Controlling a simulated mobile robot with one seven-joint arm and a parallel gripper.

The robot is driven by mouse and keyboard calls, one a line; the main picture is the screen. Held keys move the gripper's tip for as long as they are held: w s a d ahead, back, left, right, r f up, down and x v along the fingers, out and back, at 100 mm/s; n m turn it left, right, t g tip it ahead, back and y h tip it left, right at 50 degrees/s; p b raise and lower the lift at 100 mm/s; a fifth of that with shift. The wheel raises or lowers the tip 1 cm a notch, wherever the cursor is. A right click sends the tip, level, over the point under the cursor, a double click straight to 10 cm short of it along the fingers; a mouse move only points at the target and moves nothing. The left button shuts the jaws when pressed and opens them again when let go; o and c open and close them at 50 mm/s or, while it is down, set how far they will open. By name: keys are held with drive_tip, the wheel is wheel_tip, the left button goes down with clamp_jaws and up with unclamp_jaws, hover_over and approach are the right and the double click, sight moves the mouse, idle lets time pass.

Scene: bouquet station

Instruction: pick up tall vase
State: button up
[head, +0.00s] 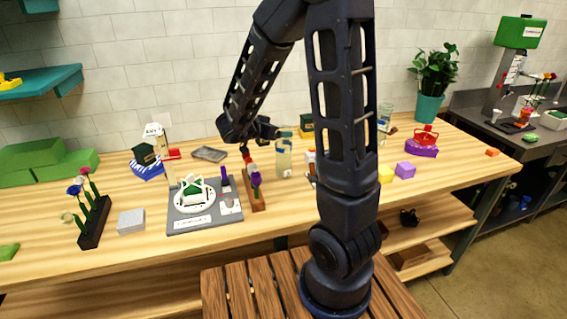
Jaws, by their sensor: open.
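A tall clear glass vase (284,160) stands upright on the wooden table, left of my arm's upright links. It has a pale label and some blue near its top. A second clear glass vessel (384,118) stands further right and back, partly hidden by my arm. I cannot tell for sure which of them is the tall vase. My gripper (276,132) is open, small and dark in the picture, near the rim of the left vase. I cannot tell whether it touches the glass. The gap between its fingers is hard to see.
Close to the left vase is a long wooden holder (257,190) with flowers. A grey board (205,216) with a white ring is further left, near a black flower holder (95,222). Yellow (386,173) and purple (405,170) blocks lie right of my arm.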

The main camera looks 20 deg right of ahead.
drive_tip(key=shift+s+d+x, duration=0.1)
drive_tip(key=shift+s+x, duration=0.05)
drive_tip(key=shift+x, duration=1.2)
drive_tip(key=shift+s+d+x, duration=0.1)
drive_tip(key=shift+s+x, duration=0.05)
drive_tip(key=shift+x, duration=1.2)
clamp_jaws()
drive_tip(key=shift+r, duration=0.1)
